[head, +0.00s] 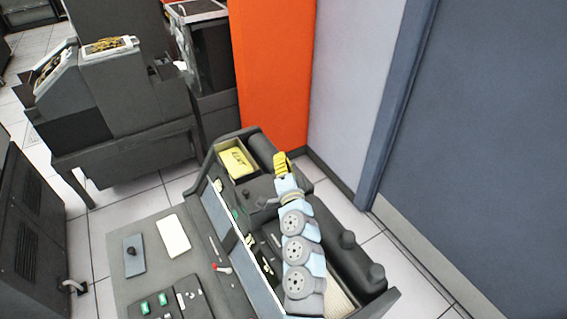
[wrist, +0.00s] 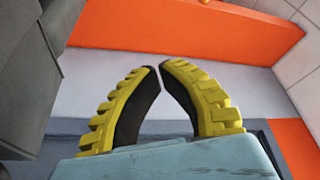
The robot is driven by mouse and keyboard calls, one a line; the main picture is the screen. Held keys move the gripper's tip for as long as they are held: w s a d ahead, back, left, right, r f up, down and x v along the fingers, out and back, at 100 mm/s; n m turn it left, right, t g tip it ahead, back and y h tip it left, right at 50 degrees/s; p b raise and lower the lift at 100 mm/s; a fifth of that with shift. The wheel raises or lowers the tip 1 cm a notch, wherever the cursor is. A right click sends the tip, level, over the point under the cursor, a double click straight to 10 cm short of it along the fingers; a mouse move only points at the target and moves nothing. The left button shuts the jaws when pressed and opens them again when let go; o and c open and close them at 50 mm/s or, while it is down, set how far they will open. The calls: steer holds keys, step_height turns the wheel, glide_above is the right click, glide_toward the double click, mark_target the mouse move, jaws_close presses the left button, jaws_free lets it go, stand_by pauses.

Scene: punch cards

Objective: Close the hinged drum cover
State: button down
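The punch-card machine (head: 388,297) fills the lower middle of the head view, with its dark top unit under my arm. I cannot clearly pick out the hinged drum cover; my arm hides part of the top unit. My gripper (head: 280,157) is above the far part of this unit, right of the yellow card stack (head: 237,162). In the wrist view, my gripper's yellow fingers with black pads (wrist: 160,68) lean together, tips almost touching, with nothing between them. I cannot tell whether it touches the machine.
An orange panel (head: 270,70) and a pale wall (head: 352,80) stand behind the machine. A blue-grey door or panel (head: 480,130) is at right. Another dark machine (head: 125,100) stands at upper left. A desk surface (head: 150,280) with a white card (head: 173,235) lies at lower left.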

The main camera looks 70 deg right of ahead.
mark_target(248, 201)
steer(key=shift+w+a+f+n+t+b, duration=0.25)
steer(key=shift+w+a+f+n+b, duration=0.25)
steer(key=shift+w+a, duration=0.45)
steer(key=shift+w+a+f+n+t+b, duration=0.25)
steer(key=shift+w+a+n+b, duration=0.3)
steer(key=shift+w+a+n, duration=0.4)
steer(key=shift+w+a+f+n+t+b, duration=0.2)
steer(key=shift+w+a+f+n+b, duration=0.4)
steer(key=shift+a, duration=0.55)
steer(key=shift+w+a+f+b, duration=0.45)
steer(key=shift+w+a+f, duration=0.55)
steer(key=shift+a+f, duration=0.15)
steer(key=shift+w+a+f, duration=0.15)
steer(key=shift+f, duration=0.3)
steer(key=shift+w+a+f, duration=0.15)
steer(key=shift+f, duration=0.45)
steer(key=shift+w+f, duration=0.1)
steer(key=shift+f, duration=0.15)
steer(key=shift+r, duration=0.1)
